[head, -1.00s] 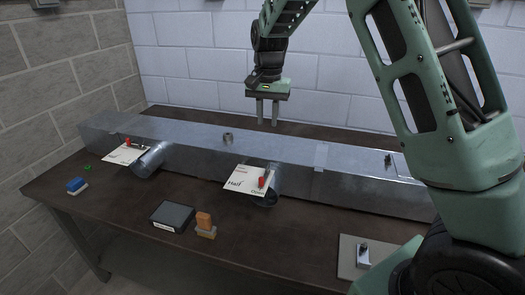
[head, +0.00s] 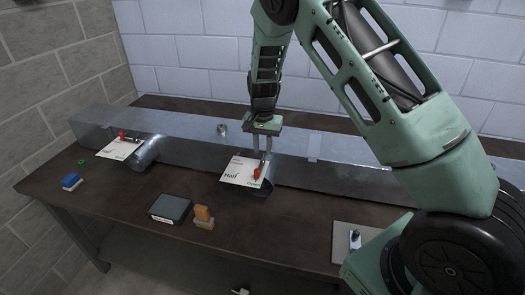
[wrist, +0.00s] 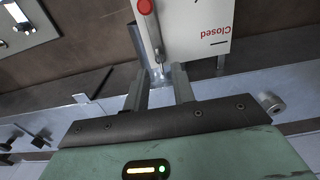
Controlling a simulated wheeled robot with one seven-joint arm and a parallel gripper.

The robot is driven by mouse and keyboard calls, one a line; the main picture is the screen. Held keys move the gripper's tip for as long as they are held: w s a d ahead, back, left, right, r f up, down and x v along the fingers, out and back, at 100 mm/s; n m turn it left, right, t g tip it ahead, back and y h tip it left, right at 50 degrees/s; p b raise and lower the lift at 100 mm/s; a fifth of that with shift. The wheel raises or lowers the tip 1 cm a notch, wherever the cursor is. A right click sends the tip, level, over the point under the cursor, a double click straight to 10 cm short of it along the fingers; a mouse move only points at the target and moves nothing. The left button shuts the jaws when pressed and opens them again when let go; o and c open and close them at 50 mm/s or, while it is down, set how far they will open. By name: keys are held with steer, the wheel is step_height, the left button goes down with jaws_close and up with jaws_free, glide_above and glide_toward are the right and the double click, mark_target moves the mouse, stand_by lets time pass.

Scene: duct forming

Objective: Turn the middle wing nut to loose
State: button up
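The middle damper has a white card (head: 238,172) marked "Half" on a round branch of the metal duct (head: 190,132). A lever with a red grip (head: 257,173) lies over this card; the red grip also shows in the wrist view (wrist: 145,7). A small metal piece at the lever's pivot, apparently the wing nut (wrist: 158,73), lies between my fingertips in the wrist view. My gripper (head: 262,148) points down over the card's back edge. Its fingers stand apart on either side of the nut (wrist: 159,85), with gaps visible. In the head view the nut is too small to tell.
A second card (head: 118,148) with a red-gripped lever is on the left branch. A grey plate (head: 345,240) is at right. My arm hides the duct's right part.

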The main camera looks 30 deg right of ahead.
mark_target(263, 158)
steer(key=shift+f, duration=1.65)
jaws_close()
